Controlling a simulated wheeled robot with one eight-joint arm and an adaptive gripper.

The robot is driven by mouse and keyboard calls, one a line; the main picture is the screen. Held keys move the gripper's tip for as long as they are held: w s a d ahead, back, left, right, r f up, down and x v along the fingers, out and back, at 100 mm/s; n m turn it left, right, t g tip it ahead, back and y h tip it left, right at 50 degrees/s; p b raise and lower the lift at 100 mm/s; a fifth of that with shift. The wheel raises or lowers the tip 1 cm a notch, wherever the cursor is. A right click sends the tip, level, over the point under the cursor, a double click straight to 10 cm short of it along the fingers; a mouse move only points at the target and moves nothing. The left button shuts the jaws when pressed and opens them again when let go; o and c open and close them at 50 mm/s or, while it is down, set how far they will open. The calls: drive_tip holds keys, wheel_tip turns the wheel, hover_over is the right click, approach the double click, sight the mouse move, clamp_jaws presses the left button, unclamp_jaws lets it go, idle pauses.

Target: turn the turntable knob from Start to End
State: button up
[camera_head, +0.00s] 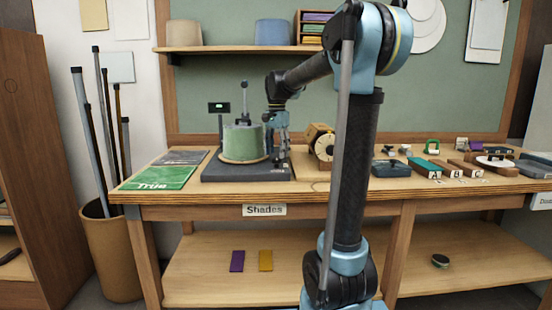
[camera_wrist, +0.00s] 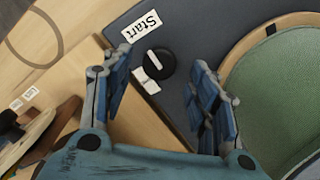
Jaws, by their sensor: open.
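The turntable knob (camera_wrist: 163,69) is a round black dial with a white pointer line, on the dark turntable base (camera_wrist: 178,22). The Start label (camera_wrist: 141,27) lies near its upper left in the wrist view. A second white label (camera_wrist: 146,81) sits at its lower left, its writing not readable. The pointer line slants, its upper end on the Start side. My gripper (camera_wrist: 160,76) is open, one finger on either side of the knob in the picture, with no clear contact. In the head view my gripper (camera_head: 281,155) is low beside the green shade; the knob is hidden there.
The green lampshade (camera_head: 243,141) stands on the turntable base (camera_head: 222,172), close beside my gripper; it also fills the right of the wrist view (camera_wrist: 275,95). A wooden round-faced device (camera_head: 322,143) stands just right. A green booklet (camera_head: 158,178) lies left.

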sight(277, 163)
drive_tip(key=shift+f, duration=1.3)
drive_tip(key=c, duration=1.1)
drive_tip(key=shift+o, duration=0.2)
